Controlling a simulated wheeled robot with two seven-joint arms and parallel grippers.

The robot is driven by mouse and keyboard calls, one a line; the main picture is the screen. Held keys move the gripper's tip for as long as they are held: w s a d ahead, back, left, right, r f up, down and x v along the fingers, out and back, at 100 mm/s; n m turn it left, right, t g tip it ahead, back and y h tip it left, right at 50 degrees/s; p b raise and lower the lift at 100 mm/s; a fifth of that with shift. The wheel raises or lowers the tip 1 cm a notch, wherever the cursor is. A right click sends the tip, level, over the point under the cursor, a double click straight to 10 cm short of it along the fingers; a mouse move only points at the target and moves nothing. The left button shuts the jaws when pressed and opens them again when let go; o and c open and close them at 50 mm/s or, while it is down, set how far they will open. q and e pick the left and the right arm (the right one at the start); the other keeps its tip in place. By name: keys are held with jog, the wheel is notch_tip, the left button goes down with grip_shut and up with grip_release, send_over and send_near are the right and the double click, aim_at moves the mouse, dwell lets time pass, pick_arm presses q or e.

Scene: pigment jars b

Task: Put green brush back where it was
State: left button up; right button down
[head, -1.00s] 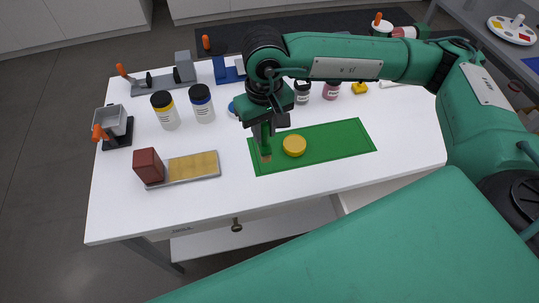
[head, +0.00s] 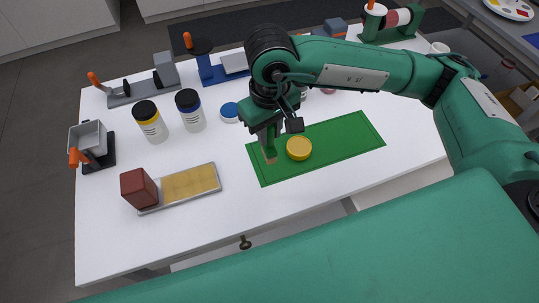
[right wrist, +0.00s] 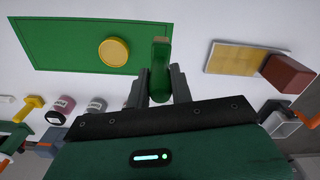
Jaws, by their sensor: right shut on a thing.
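The green brush (right wrist: 160,68) stands between the fingers of my right gripper (right wrist: 158,82), which is shut on its green body. Its pale tan tip points away from the gripper in the right wrist view. In the head view my right gripper (head: 266,132) holds the brush, tan tip (head: 270,160) downward, at the left end of the green mat (head: 340,142). I cannot tell whether the tip touches the mat. A yellow lid (head: 299,148) lies on the mat just right of the brush. My left gripper is not in view.
Left of the mat are a tan pad (head: 190,184) with a dark red block (head: 139,188), a yellow-banded jar (head: 150,122) and a blue-banded jar (head: 190,110). A blue lid (head: 229,112) lies behind the gripper. The white table's (head: 235,215) front strip is clear.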

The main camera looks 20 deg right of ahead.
aim_at(269, 153)
notch_tip(269, 153, down, 10)
jog(key=shift+f+p, duration=0.25)
jog(key=shift+p, duration=0.25)
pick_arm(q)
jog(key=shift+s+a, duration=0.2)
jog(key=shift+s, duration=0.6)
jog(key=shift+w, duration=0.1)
pick_arm(e)
jog(key=shift+f, duration=0.1)
jog(key=c, duration=1.3)
grip_release()
jog(key=shift+o, duration=0.3)
notch_tip(269, 153, up, 2)
jog(key=shift+r+b, duration=0.15)
jog(key=shift+b, duration=0.15)
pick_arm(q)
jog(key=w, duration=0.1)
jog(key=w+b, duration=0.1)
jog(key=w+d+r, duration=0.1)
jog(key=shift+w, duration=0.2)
pick_arm(e)
notch_tip(269, 153, up, 10)
jog(key=shift+s, duration=0.1)
